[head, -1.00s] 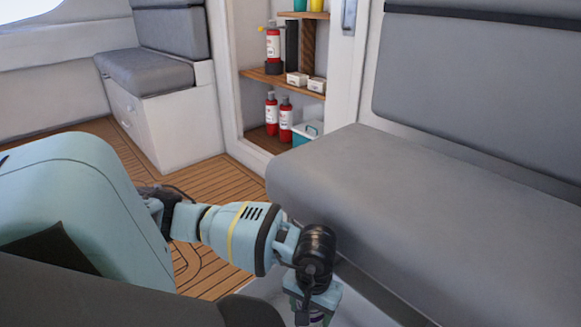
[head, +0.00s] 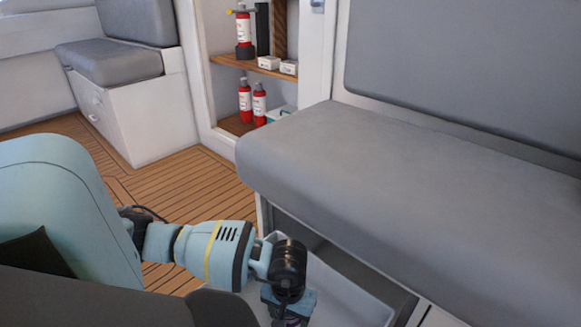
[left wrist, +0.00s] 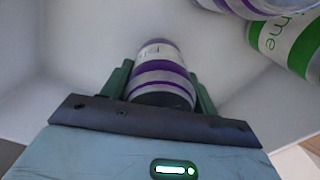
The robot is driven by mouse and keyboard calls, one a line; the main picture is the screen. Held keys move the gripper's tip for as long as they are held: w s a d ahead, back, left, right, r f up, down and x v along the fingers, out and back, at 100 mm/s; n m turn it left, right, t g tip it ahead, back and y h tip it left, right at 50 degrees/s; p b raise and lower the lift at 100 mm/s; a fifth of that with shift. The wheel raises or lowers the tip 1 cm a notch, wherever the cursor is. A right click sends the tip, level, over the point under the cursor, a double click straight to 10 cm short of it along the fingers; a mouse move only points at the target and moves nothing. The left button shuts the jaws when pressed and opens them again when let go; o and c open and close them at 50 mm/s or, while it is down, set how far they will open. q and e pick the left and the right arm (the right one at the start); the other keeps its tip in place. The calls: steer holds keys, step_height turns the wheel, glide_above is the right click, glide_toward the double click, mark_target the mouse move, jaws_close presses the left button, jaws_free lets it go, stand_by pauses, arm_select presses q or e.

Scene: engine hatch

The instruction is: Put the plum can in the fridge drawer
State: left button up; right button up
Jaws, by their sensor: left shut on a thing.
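The plum can (left wrist: 160,75), white and silver with purple bands, is between the fingers of my left gripper (left wrist: 160,88) in the left wrist view. The gripper is shut on it. The can is over or inside the white-walled fridge drawer (left wrist: 75,50); I cannot tell whether it touches the drawer floor. In the head view the open drawer (head: 355,295) shows below the grey bench, and my left gripper is at the bottom edge, mostly cut off, with a hint of purple below it. My right gripper is not in view.
In the left wrist view, another purple-banded can (left wrist: 235,6) and a green-and-white can (left wrist: 290,42) lie at the upper right of the drawer. The grey bench seat (head: 390,180) overhangs the drawer. Shelves with red bottles (head: 245,100) stand farther back.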

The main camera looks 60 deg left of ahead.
arm_select(q)
steer(key=shift+f, duration=0.1)
steer(key=o, duration=1.2)
step_height(320, 180, up, 11)
steer(key=p, duration=0.4)
steer(key=shift+r, duration=0.6)
